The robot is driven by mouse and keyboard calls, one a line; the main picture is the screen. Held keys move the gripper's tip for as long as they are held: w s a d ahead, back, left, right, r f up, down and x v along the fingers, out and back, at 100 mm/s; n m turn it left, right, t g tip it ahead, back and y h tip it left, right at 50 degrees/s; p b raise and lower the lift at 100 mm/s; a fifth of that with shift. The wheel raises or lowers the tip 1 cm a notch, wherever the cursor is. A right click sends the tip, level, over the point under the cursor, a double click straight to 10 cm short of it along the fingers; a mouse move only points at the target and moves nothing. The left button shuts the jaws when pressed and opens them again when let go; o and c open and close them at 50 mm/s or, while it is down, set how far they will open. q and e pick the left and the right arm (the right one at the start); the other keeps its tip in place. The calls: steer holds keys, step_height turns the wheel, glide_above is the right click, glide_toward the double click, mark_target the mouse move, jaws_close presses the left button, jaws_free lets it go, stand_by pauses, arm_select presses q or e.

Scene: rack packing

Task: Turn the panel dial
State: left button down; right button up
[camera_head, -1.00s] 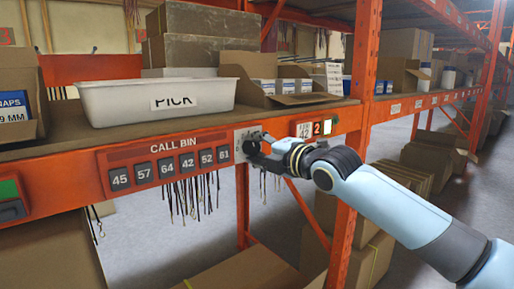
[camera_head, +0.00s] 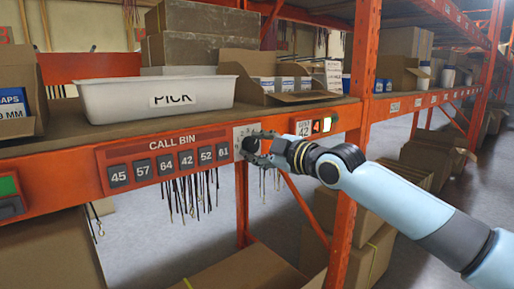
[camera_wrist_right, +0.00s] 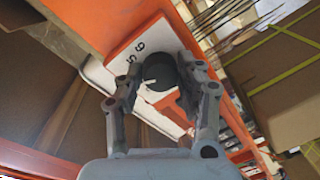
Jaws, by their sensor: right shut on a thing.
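The panel dial (camera_wrist_right: 158,76) is a dark round knob with a white pointer mark on a white numbered plate (camera_wrist_right: 138,42). My right gripper (camera_wrist_right: 163,70) is shut on it, one finger on either side, in the right wrist view. In the head view my right gripper (camera_head: 253,143) reaches in from the right and hides most of the dial and part of its plate (camera_head: 241,131) on the orange beam. My left gripper is not in view.
A red CALL BIN panel (camera_head: 139,156) with several numbered buttons sits left of the dial. A white PICK tote (camera_head: 120,99) and open cartons (camera_head: 307,97) stand on the shelf above. Dark cords (camera_head: 190,198) hang below the beam. An orange upright (camera_head: 362,85) stands right of the display.

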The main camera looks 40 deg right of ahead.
steer(key=shift+m, duration=0.3)
stand_by(0.4)
steer(key=o, duration=1.1)
steer(key=shift+d+f, duration=0.1)
steer(key=shift+o, duration=0.2)
steer(key=shift+s, duration=0.1)
steer(key=s, duration=0.7)
steer(key=shift+d+r, duration=0.3)
steer(key=shift+d, duration=0.1)
steer(key=shift+s, duration=0.1)
